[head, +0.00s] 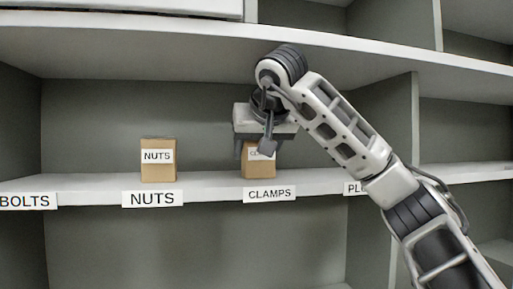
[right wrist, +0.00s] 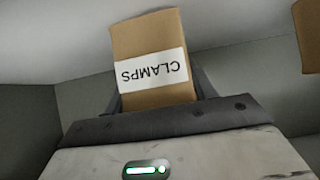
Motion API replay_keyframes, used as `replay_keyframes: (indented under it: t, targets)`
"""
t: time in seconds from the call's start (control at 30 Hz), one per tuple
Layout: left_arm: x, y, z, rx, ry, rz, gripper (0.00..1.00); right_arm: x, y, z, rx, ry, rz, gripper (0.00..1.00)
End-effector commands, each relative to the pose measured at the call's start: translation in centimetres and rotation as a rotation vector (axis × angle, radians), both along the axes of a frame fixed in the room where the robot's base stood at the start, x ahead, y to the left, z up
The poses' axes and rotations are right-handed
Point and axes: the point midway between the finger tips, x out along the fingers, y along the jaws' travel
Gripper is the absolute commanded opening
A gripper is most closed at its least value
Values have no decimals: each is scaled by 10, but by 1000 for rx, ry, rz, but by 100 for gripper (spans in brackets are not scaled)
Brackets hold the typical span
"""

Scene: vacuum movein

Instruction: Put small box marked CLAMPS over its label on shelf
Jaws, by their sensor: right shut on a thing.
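The small brown box marked CLAMPS (head: 258,169) is on or just above the shelf board, right above the CLAMPS label (head: 269,194) on the shelf edge. I cannot tell whether its bottom touches the board. My right gripper (head: 258,148) comes down over the box from above and is shut on it, hiding its top and part of its tag. In the right wrist view the box (right wrist: 152,97) sits between the fingers, with its CLAMPS tag showing upside down. My left gripper is not in view.
A brown box marked NUTS (head: 158,170) stands to the left, above the NUTS label (head: 152,198). A BOLTS label (head: 27,201) is farther left, and a partly hidden label (head: 355,188) is to the right. An upper shelf (head: 190,47) runs close above my right arm.

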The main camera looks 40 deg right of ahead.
Motion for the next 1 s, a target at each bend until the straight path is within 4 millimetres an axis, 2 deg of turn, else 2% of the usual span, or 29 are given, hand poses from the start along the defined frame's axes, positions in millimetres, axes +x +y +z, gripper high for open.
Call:
replay_keyframes:
  t: [0.07, 0.1, 0.17, 0.57, 0.67, 0.77, 1.0]
  targets:
    - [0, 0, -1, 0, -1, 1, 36, 0, 0, -3, 0, -1, 0, 23]
    - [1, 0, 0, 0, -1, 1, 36, 0, 0, -3, -1, 0, 1, 64]
    - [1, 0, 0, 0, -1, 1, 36, 0, 0, -3, 0, 0, 0, 78]
    - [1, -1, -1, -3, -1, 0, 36, -4, 2, 4, 0, -4, 1, 78]
    - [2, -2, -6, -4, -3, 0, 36, -15, 9, 7, -2, -4, 4, 78]
    - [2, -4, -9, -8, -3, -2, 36, -35, 20, 7, -4, -6, 3, 78]
    - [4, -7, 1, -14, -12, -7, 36, -78, 42, 11, -5, -7, 1, 78]
